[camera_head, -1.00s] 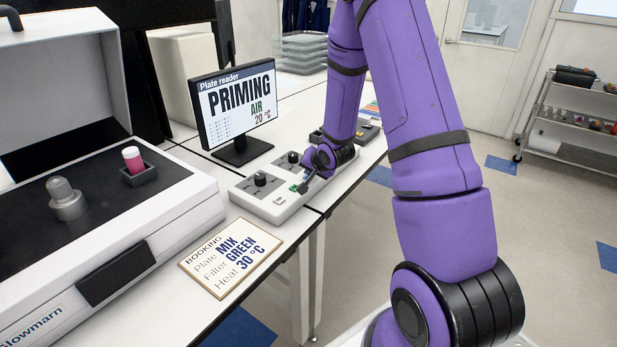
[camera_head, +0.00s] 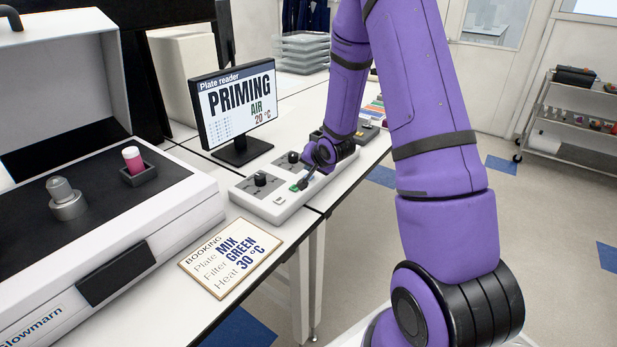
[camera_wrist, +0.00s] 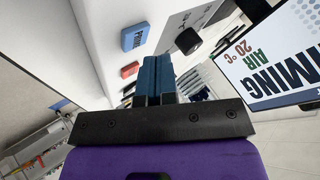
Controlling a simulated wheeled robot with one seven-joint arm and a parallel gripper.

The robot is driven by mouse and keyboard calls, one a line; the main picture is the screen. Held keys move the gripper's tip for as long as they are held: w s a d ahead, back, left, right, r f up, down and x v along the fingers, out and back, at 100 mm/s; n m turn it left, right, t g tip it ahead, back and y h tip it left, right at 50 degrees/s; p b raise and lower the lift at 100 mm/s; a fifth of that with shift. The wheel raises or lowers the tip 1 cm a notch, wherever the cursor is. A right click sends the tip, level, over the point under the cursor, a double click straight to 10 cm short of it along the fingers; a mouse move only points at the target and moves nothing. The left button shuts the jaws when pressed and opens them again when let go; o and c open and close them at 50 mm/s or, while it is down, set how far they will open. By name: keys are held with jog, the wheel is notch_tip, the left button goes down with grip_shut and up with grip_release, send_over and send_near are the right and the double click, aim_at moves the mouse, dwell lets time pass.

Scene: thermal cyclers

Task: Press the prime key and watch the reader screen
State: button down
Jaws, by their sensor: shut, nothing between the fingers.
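The reader screen (camera_head: 234,108) stands behind the control panel and reads "PRIMING", "AIR", "20 °C". Part of the screen also shows in the wrist view (camera_wrist: 274,55). The white control panel (camera_head: 277,208) carries dark knobs and small keys. The blue prime key (camera_wrist: 135,36) shows in the wrist view, left of and beyond my fingertips, with a red key (camera_wrist: 130,69) nearer. I cannot make out the prime key in the head view. My gripper (camera_wrist: 157,62) is shut and empty, with a visible gap to the prime key. In the head view it is over the panel's right half.
A booking card (camera_head: 230,257) reads "Plate MIX, Filter GREEN, Heat 30 °C". A large open-lidded instrument (camera_head: 120,215) stands at left, with a pink-filled tube (camera_head: 133,158) in a holder. Stacked trays (camera_head: 301,48) stand at the back. A shelf cart (camera_head: 570,115) is far right.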

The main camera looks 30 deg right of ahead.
jog(key=shift+r, duration=0.15)
jog(key=shift+r, duration=2.4)
jog(key=shift+a+r, duration=0.1)
jog(key=shift+r, duration=0.2)
jog(key=s+a+r+n+g, duration=0.1)
jog(key=s+a+r, duration=0.25)
jog(key=r, duration=0.25)
jog(key=s+a+r+n+h, duration=0.1)
jog(key=s+a+r+n, duration=0.1)
jog(key=s+r, duration=0.35)
jog(key=s+a+r+n+g, duration=0.1)
jog(key=s+a+r, duration=0.1)
jog(key=s+r, duration=0.35)
jog(key=s+a+r+n+g, duration=0.1)
jog(key=s+a+r+n, duration=0.2)
jog(key=s, duration=0.7)
jog(key=s+a+r+n+g+y, duration=0.1)
jog(key=s+a+r, duration=0.3)
jog(key=s, duration=0.5)
jog(key=shift+s+a+r+n+y, duration=0.25)
jog(key=shift+s+a+n+y, duration=0.1)
jog(key=shift+a+n, duration=0.45)
